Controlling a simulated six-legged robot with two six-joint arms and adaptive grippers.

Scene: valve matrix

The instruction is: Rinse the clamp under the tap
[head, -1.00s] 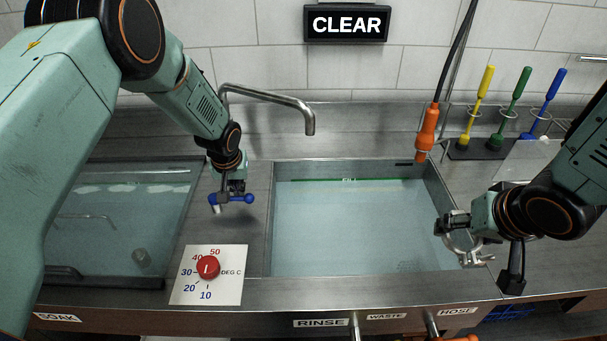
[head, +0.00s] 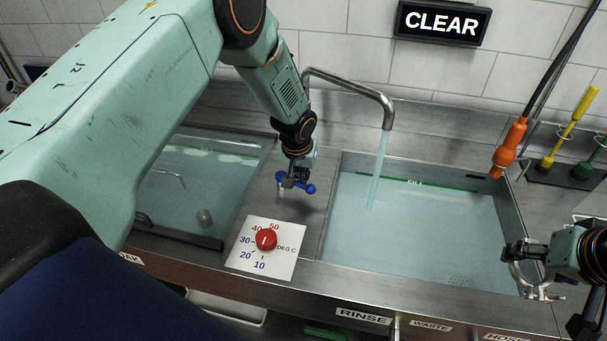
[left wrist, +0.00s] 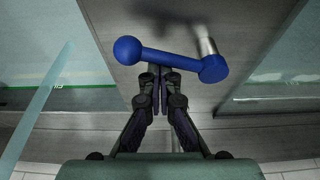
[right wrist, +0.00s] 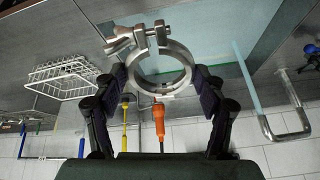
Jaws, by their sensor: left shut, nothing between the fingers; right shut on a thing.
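The steel ring clamp (head: 517,277) is held by my right gripper (head: 530,251) over the front right corner of the rinse basin (head: 420,225). In the right wrist view the clamp (right wrist: 160,92) sits between the two fingers, its bolt end to the upper left. The tap (head: 345,80) arches over the basin, and a water stream (head: 377,170) falls from its spout into the basin. The clamp is apart from the stream, to its right. My left gripper (head: 293,183) is shut and empty at the blue tap lever (head: 309,189); the lever (left wrist: 170,57) also shows in the left wrist view, just beyond the fingertips.
A soak basin (head: 240,165) lies to the left. A red temperature knob (head: 266,240) sits on a white dial plate in front of the lever. An orange hose nozzle (head: 509,145) and upright brushes (head: 567,125) stand at the back right. A sign reads CLEAR (head: 440,23).

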